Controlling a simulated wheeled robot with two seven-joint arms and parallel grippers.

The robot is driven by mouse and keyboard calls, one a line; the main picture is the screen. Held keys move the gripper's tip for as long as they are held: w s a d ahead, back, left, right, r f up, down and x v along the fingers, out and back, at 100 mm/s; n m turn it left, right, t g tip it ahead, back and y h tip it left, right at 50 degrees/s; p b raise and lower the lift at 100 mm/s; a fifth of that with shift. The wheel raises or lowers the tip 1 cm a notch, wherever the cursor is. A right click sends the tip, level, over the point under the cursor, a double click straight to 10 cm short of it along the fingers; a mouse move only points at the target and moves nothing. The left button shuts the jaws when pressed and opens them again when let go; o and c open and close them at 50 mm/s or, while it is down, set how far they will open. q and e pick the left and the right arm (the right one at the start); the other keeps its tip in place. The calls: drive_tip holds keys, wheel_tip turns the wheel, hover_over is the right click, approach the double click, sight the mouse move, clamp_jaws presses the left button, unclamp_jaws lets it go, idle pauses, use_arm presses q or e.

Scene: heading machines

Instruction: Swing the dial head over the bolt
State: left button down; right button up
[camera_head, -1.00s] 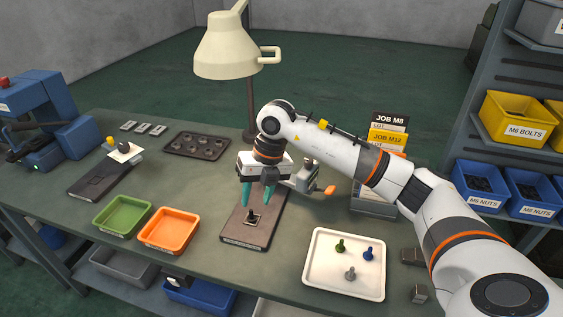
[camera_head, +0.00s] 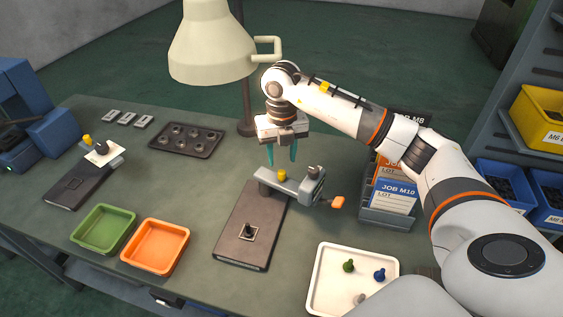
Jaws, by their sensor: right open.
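A dark base plate (camera_head: 232,247) lies mid-bench. My left gripper is out of view.
Green tray (camera_head: 104,230) and orange tray (camera_head: 156,247) stand left of the plate. A white tray (camera_head: 318,283) with small bolts is at front right. A lamp (camera_head: 212,45) stands behind. Another dark plate (camera_head: 76,188) with a white-faced unit (camera_head: 104,153) is at left. Job cards (camera_head: 390,190) stand right.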

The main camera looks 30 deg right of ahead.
sight(282, 171)
wheel_tip(282, 171, down, 5)
drive_tip(key=shift+s+r+p, duration=0.1)
drive_tip(key=shift+r+p, duration=0.1)
drive_tip(key=shift+p, duration=0.4)
drive_tip(key=shift+f, duration=0.25)
drive_tip(key=shift+a, duration=0.1)
drive_tip(key=c, duration=0.8)
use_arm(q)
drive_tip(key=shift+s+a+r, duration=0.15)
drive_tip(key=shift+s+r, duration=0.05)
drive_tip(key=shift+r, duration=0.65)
use_arm(e)
clamp_jaws()
